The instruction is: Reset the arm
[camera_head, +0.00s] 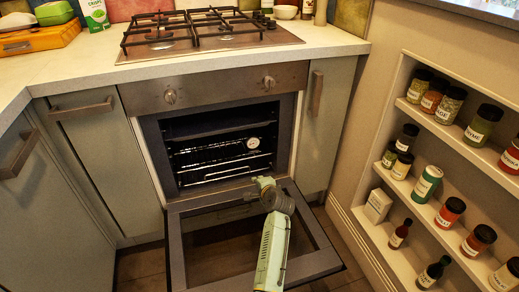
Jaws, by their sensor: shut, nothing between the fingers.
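My arm reaches up from the bottom of the head view, over the lowered oven door (330,262). Its mint-green link and grey joint show in front of the oven opening. I cannot make out gripper fingers past the far end of the arm, so my gripper is not visible. The oven (148,150) stands open below the hob, its door folded down flat. Wire racks (225,160) and a round dial thermometer (253,142) show inside. I see no food or dish on the racks.
A gas hob (210,45) sits on the pale counter (85,60). An orange case (40,38) lies at the counter's left. Grey-green cabinets flank the oven. On the right, a recessed wall shelf (405,188) holds several spice jars and bottles close to the door.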

